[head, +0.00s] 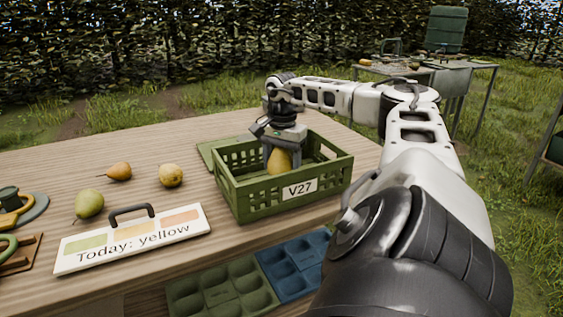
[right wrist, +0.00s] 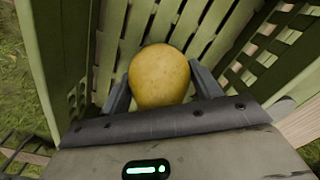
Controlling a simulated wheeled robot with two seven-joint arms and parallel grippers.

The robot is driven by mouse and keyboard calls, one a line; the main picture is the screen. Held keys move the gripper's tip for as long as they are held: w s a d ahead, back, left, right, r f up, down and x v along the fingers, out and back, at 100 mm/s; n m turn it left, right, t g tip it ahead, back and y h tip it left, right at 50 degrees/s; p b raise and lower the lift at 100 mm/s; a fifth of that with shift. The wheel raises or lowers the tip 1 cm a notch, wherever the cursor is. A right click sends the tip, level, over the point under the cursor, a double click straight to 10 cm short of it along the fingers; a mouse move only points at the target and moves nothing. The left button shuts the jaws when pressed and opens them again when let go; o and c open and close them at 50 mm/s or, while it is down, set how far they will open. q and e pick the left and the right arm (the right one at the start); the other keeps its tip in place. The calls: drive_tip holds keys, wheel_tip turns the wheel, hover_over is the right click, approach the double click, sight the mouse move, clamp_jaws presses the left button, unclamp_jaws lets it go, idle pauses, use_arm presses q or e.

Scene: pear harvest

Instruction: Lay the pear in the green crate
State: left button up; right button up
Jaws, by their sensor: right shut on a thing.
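A yellow pear (head: 279,161) is between the fingers of my right gripper (head: 282,158), which is shut on it. Both are inside the green crate (head: 232,199) marked V27, below its rim level. In the right wrist view the pear (right wrist: 160,77) sits between the two fingers (right wrist: 163,88), with the slatted crate floor (right wrist: 175,22) beyond it. I cannot tell whether the pear touches the floor. My left gripper is not in view.
A sign (head: 133,239) reads "Today: yellow". Pruning tools (head: 18,205) lie at the left. Green (head: 222,290) and blue (head: 292,264) trays are in front, lower down.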

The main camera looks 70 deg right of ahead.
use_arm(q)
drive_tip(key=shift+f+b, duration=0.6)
use_arm(e)
drive_tip(key=shift+f, duration=1.05)
drive_tip(key=o, duration=1.2)
drive_tip(key=shift+r, duration=0.25)
wheel_tip(320, 180, up, 15)
drive_tip(key=p, duration=0.6)
drive_tip(key=shift+s+f, duration=0.1)
drive_tip(key=shift+r, duration=0.4)
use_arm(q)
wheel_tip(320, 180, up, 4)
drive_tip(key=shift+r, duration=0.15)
